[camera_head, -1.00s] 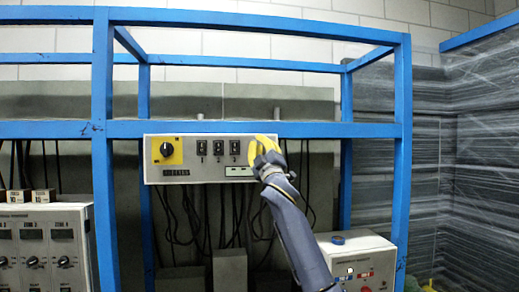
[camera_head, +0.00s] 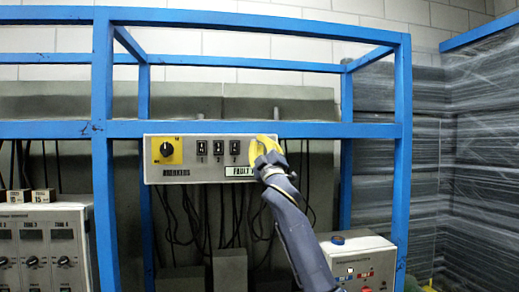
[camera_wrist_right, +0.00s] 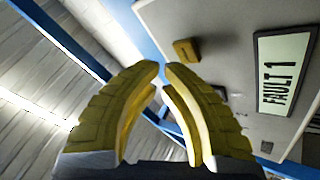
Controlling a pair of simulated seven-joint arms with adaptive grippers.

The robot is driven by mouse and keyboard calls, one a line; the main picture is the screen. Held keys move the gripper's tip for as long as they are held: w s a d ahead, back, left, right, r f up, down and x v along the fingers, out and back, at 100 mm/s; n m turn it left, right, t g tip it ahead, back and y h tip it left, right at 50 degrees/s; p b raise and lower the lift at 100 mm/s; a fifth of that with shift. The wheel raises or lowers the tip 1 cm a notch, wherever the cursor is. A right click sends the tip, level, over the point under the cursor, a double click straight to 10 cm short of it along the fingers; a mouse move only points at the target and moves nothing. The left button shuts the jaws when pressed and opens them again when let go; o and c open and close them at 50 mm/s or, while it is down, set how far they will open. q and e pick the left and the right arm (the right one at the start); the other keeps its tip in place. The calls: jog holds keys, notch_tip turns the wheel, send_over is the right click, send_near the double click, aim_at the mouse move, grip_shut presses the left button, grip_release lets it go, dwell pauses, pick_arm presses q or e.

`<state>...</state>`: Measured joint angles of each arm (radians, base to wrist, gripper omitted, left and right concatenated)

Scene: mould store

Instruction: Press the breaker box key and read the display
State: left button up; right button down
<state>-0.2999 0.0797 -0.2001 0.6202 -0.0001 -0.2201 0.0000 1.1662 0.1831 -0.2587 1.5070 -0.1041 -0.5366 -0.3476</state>
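The grey breaker box (camera_head: 209,181) hangs on the blue frame in the head view, with a yellow rotary switch (camera_head: 164,150) and a row of numbered black breakers (camera_head: 218,151). Its display (camera_head: 238,171) is partly hidden by my right gripper (camera_head: 263,140). In the wrist view the display (camera_wrist_right: 285,72) reads "FAULT 1", turned sideways. A small ochre block, perhaps the key (camera_wrist_right: 187,50), sits on the panel beyond my fingertips. My right gripper (camera_wrist_right: 163,66) is shut and empty, its tips almost together. I cannot tell whether it touches the panel. My left gripper is out of view.
A white box (camera_head: 357,256) with a blue round knob and coloured buttons stands lower right. A grey meter unit (camera_head: 40,225) stands lower left. The blue frame (camera_head: 403,150) surrounds the box, and dark cables hang below it. Wrapped stacks (camera_head: 480,150) stand at right.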

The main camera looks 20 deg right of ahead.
jog(key=shift+s+a, duration=0.15)
jog(key=shift+s, duration=1.1)
jog(key=shift+s+a, duration=0.1)
jog(key=shift+s, duration=1.15)
